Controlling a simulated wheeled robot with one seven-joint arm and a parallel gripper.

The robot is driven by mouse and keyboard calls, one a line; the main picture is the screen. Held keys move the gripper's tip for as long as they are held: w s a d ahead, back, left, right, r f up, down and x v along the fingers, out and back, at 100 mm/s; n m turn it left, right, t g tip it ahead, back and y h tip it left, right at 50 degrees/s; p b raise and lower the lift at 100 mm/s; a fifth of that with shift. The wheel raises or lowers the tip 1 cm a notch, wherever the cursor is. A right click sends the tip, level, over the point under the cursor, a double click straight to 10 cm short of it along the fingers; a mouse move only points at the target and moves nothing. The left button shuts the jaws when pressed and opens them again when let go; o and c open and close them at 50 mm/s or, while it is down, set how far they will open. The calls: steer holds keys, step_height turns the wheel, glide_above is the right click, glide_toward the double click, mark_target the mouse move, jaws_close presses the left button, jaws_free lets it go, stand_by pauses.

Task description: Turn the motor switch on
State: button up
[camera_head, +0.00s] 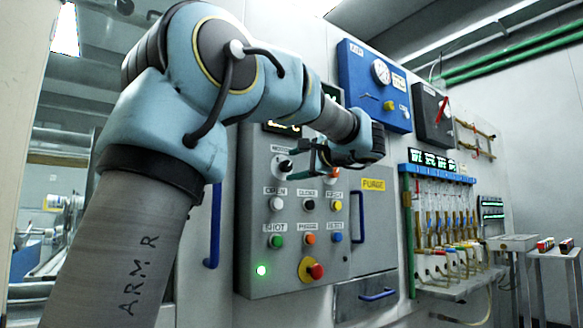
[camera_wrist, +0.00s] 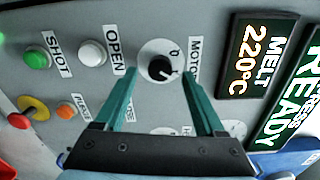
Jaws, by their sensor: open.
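The motor switch (camera_head: 285,165) is a black rotary knob on a white round plate, at the upper left of the grey control panel (camera_head: 258,222). In the wrist view the motor switch (camera_wrist: 160,69) lies between my two teal fingertips, beside a label reading MOTO, partly cut off. A 0 mark shows on its plate, and the knob has a small white pointer line whose exact setting is hard to read. My gripper (camera_wrist: 160,76) is open, with one finger to each side of the knob. I cannot tell whether they touch. In the head view my gripper (camera_head: 312,156) is just right of the switch.
The OPEN button (camera_wrist: 92,53) and green SHOT button (camera_wrist: 37,57) are near the left finger. A MELT display (camera_wrist: 253,55) is to the right. A red emergency knob (camera_head: 316,271) and blue door handles (camera_head: 361,216) stick out from the panels.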

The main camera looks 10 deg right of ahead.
steer(key=v, duration=0.8)
steer(key=shift+s, duration=0.3)
steer(key=shift+d, duration=0.1)
steer(key=w+a+f+g+h, duration=0.15)
steer(key=a+f+g, duration=0.35)
steer(key=f, duration=0.9)
steer(key=w+a+f+g+h, duration=0.1)
steer(key=w+a+f+g, duration=0.15)
steer(key=a+f, duration=0.75)
steer(key=s+a+f+n+g+h, duration=0.2)
steer(key=s+a+f+n, duration=0.3)
steer(key=f, duration=0.4)
steer(key=s+a+f+n+g+h, duration=0.1)
steer(key=s+a+f+n+g, duration=0.2)
steer(key=s+f, duration=0.45)
steer(key=s+a+f+n+g+h, duration=0.2)
steer(key=s+a+f+n, duration=0.3)
steer(key=f, duration=0.6)
step_height(320, 180, up, 18)
steer(key=w+d+p, duration=0.1)
steer(key=d+p, duration=0.1)
steer(key=p, duration=1.6)
steer(key=shift+r, duration=0.2)
